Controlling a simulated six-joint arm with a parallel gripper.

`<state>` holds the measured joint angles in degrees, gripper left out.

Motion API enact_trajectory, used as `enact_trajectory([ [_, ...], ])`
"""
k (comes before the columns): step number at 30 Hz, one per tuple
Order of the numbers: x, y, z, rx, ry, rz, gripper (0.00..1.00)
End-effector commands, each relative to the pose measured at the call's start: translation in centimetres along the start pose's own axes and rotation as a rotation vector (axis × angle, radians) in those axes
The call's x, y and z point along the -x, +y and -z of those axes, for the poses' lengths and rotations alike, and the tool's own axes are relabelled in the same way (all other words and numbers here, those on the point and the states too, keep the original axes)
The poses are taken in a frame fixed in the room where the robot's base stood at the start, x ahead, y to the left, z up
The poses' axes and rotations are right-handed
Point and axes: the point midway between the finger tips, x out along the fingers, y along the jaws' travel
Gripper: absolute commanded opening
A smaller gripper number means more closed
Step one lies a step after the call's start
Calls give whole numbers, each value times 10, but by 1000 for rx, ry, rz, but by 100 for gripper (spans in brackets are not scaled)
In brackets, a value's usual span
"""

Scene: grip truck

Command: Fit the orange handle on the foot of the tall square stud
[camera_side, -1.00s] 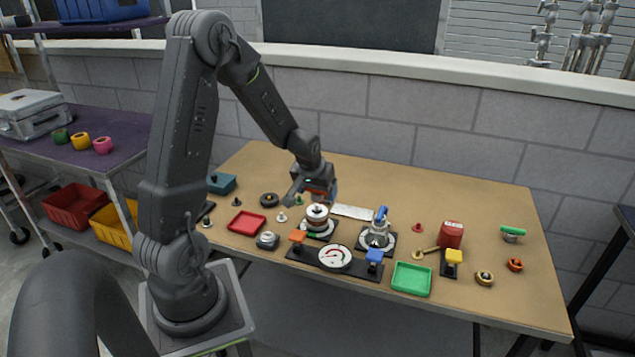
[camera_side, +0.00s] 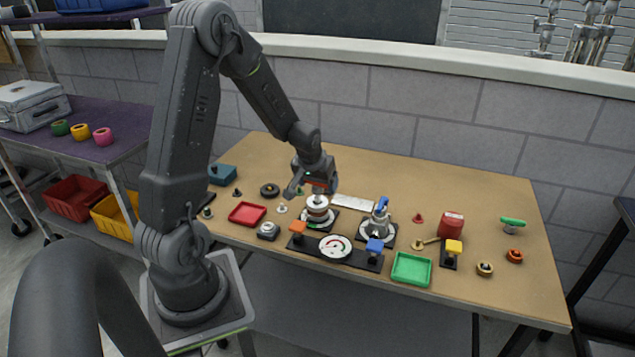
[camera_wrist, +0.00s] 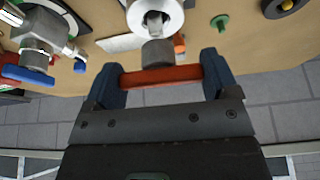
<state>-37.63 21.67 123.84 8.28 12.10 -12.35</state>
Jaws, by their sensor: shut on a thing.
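The orange handle (camera_wrist: 160,76) is a bar held crosswise between the two blue fingers of my gripper (camera_wrist: 162,80) in the wrist view. A grey round hub (camera_wrist: 158,53) shows at the bar's middle. Just beyond it is a pale metal fixture with a ring and a stem (camera_wrist: 155,18); I cannot tell if hub and stem touch. In the side view my gripper (camera_side: 318,186) is right above a round white fixture (camera_side: 317,214) on a dark base. The square stud's foot is hidden there by the gripper and handle.
A valve with a blue handle (camera_side: 380,226) stands close to the right. A red tray (camera_side: 247,214), a green tray (camera_side: 411,268) and a red can (camera_side: 451,225) stand around.

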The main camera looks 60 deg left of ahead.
Motion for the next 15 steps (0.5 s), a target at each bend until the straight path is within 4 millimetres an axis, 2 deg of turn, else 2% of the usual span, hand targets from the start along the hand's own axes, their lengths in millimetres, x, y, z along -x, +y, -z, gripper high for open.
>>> enact_trajectory([
  [15,-4,0,-2,1,-1,0,55],
])
